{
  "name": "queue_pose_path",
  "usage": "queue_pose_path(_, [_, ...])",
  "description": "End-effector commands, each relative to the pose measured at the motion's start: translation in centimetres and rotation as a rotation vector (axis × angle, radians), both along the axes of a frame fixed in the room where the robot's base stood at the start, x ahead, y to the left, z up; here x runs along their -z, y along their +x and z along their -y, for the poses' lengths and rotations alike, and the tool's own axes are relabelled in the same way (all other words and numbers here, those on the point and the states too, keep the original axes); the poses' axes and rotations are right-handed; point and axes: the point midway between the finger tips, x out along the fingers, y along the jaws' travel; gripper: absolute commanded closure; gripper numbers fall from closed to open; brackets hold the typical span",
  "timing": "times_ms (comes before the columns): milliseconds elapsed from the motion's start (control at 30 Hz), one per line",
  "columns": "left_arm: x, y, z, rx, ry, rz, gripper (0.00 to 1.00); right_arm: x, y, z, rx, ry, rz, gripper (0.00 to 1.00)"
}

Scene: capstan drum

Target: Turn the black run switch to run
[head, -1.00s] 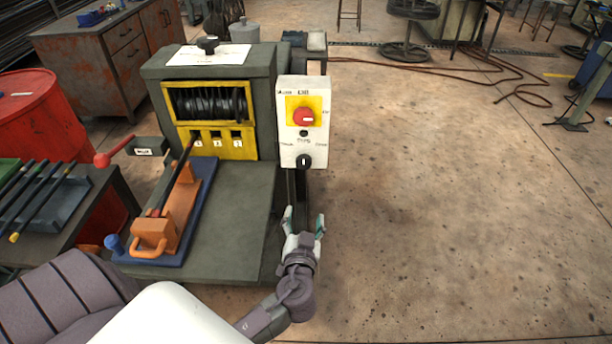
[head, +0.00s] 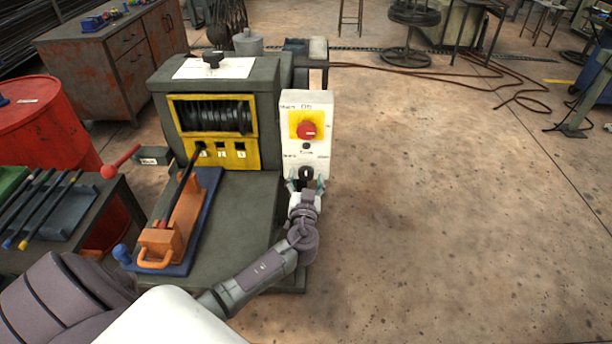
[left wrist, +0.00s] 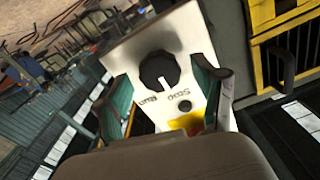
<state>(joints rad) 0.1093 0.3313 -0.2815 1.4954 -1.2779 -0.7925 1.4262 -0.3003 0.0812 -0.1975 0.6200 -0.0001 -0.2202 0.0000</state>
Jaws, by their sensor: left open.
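The black run switch (head: 306,174) is a round knob low on the white control box (head: 319,163), under a red knob (head: 306,130) on a yellow plate. In the left wrist view the black switch (left wrist: 157,70) shows a white pointer line, with printed labels beside it. My left gripper (head: 305,188) is open in front of the lower part of the box. In the left wrist view its two teal-padded fingers (left wrist: 168,103) stand apart, with the switch showing between and beyond them. No contact with the switch is visible. My right gripper is not in view.
The dark green capstan machine (head: 265,140) with its yellow-framed drum window stands left of the box. An orange lever on a blue base (head: 208,195) lies on its front shelf. A red barrel (head: 40,120) is at far left. The floor right of the box is clear.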

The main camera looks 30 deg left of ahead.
Motion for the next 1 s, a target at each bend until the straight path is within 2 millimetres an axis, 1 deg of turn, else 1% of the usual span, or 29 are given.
queue_pose_path(300, [0.07, 0.29, -0.2, 0.001, 0.001, -0.002, 0.3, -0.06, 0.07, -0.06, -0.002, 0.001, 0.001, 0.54])
queue_pose_path(333, [0.07, 0.29, -0.2, 0.001, 0.001, -0.002, 0.32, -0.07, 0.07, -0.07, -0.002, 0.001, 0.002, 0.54])
queue_pose_path(567, [0.06, 0.27, -0.18, 0.001, 0.001, -0.002, 0.7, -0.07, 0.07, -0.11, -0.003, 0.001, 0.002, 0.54])
queue_pose_path(600, [0.07, 0.28, -0.18, 0.001, 0.001, -0.002, 0.77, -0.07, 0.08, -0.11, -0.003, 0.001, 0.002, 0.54])
queue_pose_path(667, [0.07, 0.28, -0.18, 0.001, 0.001, -0.002, 0.87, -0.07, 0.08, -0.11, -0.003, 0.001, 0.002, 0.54])
queue_pose_path(700, [0.07, 0.27, -0.17, 0.001, 0.001, -0.002, 0.9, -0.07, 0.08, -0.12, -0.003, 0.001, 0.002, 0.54])
queue_pose_path(1000, [0.2, 0.26, -0.14, 0.001, 0.04, -0.025, 0.9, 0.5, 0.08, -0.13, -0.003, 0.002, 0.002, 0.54])
